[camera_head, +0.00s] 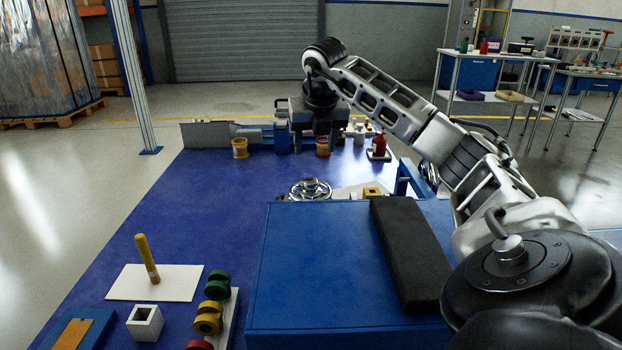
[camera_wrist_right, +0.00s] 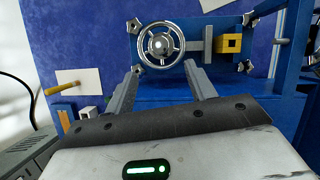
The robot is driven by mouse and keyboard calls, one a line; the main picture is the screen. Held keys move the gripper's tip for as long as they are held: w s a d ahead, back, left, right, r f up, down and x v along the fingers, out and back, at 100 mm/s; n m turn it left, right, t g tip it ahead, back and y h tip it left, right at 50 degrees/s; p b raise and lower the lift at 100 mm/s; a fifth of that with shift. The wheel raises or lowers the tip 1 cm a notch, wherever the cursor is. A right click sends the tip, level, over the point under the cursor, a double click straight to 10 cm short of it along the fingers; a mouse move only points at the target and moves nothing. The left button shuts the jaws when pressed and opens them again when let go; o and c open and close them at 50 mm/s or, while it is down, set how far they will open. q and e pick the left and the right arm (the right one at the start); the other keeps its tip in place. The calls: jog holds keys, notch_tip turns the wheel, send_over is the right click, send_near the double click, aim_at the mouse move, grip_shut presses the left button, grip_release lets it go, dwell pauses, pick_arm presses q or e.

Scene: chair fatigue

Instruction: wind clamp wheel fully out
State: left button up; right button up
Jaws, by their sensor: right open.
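The clamp wheel (camera_head: 311,188) is a silver spoked handwheel, partly hidden behind the blue box in the head view. In the right wrist view the wheel (camera_wrist_right: 161,27) lies on a blue plate (camera_wrist_right: 190,70), with a grey jaw (camera_wrist_right: 207,44) and a yellow block (camera_wrist_right: 222,43) with a square hole to its right. My right gripper (camera_head: 316,138) points down beyond the wheel in the head view. In the right wrist view its two fingers (camera_wrist_right: 162,91) are spread apart with nothing between them, and the wheel lies past their tips. My left gripper is not in view.
A blue box (camera_head: 315,260) with a black pad (camera_head: 408,250) fills the front. A yellow-handled tool (camera_head: 146,258) on a white sheet, a white square block (camera_head: 145,322) and coloured rings (camera_head: 208,317) stand at left. Cups and a red bottle (camera_head: 379,145) stand at the back.

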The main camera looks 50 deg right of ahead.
aim_at(311, 180)
jog(key=b+x, duration=0.2)
jog(key=x, duration=0.8)
jog(key=shift+f+b, duration=0.25)
jog(key=shift+b, duration=0.1)
jog(key=shift+w+d+f, duration=0.15)
jog(key=shift+f, duration=0.35)
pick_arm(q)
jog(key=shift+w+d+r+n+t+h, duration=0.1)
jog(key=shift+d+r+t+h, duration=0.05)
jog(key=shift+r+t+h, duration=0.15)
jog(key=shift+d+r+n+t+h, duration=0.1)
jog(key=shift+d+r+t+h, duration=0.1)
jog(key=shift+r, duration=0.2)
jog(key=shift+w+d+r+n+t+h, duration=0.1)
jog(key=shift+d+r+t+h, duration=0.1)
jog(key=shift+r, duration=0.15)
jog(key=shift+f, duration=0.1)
pick_arm(e)
jog(key=c, duration=1)
